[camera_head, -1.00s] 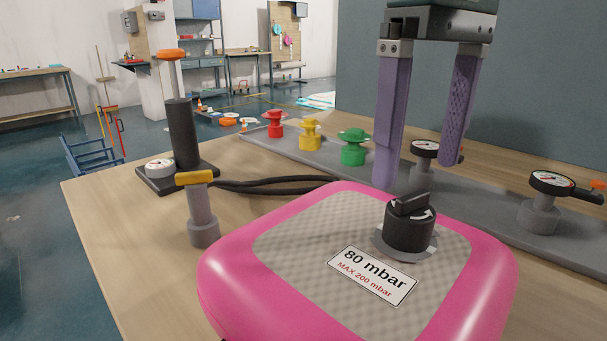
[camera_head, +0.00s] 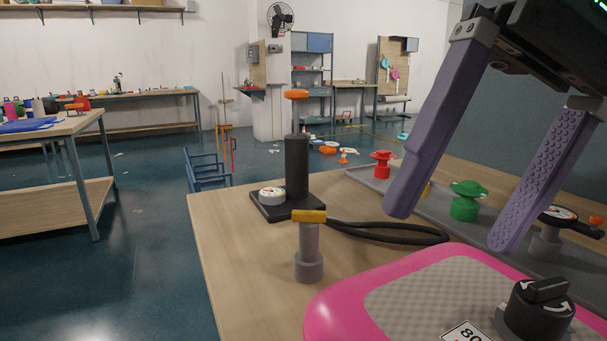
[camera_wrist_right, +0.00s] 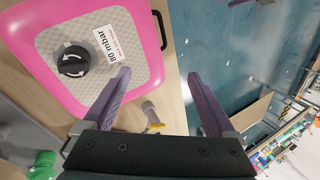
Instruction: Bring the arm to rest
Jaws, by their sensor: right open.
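My right gripper (camera_head: 451,232) is open and empty, with two purple fingers spread above the workbench. It also shows in the right wrist view (camera_wrist_right: 158,82), with nothing between the fingertips. In the head view it hangs above and behind a pink inflatable pad (camera_head: 330,310), apart from it. The pad carries a black rotary knob (camera_head: 540,308) and a label (camera_head: 466,334), partly cut off at the frame edge. In the wrist view the label reads 80 mbar (camera_wrist_right: 108,42). My left gripper is not in view.
A hand pump (camera_head: 297,170) with an orange handle and a grey yellow-topped fitting (camera_head: 309,250) stand at the bench's left. Behind the gripper, a grey rail (camera_head: 375,180) carries red and green valves (camera_head: 465,200) and a gauge (camera_head: 558,213). Open floor (camera_head: 150,250) lies left.

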